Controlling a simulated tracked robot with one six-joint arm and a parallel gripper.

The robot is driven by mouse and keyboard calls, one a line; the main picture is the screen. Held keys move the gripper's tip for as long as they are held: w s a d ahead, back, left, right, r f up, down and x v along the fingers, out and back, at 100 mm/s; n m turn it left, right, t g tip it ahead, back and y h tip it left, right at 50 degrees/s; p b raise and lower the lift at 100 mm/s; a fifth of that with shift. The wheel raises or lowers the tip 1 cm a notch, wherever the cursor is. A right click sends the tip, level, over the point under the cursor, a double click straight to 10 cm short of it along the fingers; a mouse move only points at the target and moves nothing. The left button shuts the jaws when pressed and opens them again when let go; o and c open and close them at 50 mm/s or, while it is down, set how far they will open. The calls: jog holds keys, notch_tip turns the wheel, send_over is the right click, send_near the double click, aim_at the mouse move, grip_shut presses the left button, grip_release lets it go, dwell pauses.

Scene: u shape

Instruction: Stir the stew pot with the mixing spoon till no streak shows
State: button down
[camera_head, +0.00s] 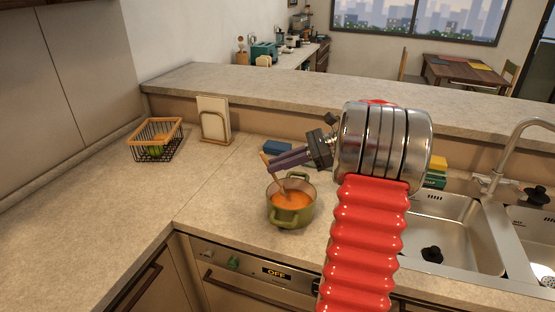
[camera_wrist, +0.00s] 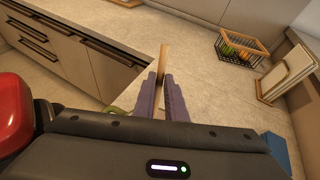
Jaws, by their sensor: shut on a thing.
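The green stew pot (camera_head: 291,216) stands on the counter near its front edge and holds orange stew (camera_head: 290,201). The wooden mixing spoon (camera_head: 265,160) is tilted, with its lower end in the stew. My gripper (camera_head: 272,163) is above the pot, its purple fingers shut on the spoon's handle. In the wrist view the spoon (camera_wrist: 163,58) stands up between the two fingers of my gripper (camera_wrist: 162,82). Only a bit of green pot rim shows there. The spoon's bowl is hidden in the stew, and I cannot tell if streaks show.
A wire basket (camera_head: 156,147) with produce and a napkin holder (camera_head: 215,122) stand behind to the left. A blue block (camera_head: 278,147) lies behind the pot. The sink (camera_head: 455,235) with its tap is at the right. The counter left of the pot is clear.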

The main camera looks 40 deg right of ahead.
jog(key=shift+s+d+f, duration=0.25)
jog(key=shift+d+f, duration=0.1)
jog(key=shift+f, duration=0.65)
jog(key=shift+s+d+f, duration=0.2)
jog(key=shift+d+f, duration=0.2)
jog(key=shift+f, duration=0.65)
jog(key=shift+s+d+f, duration=0.25)
jog(key=shift+d+f, duration=0.1)
jog(key=shift+f, duration=0.65)
jog(key=shift+d, duration=0.15)
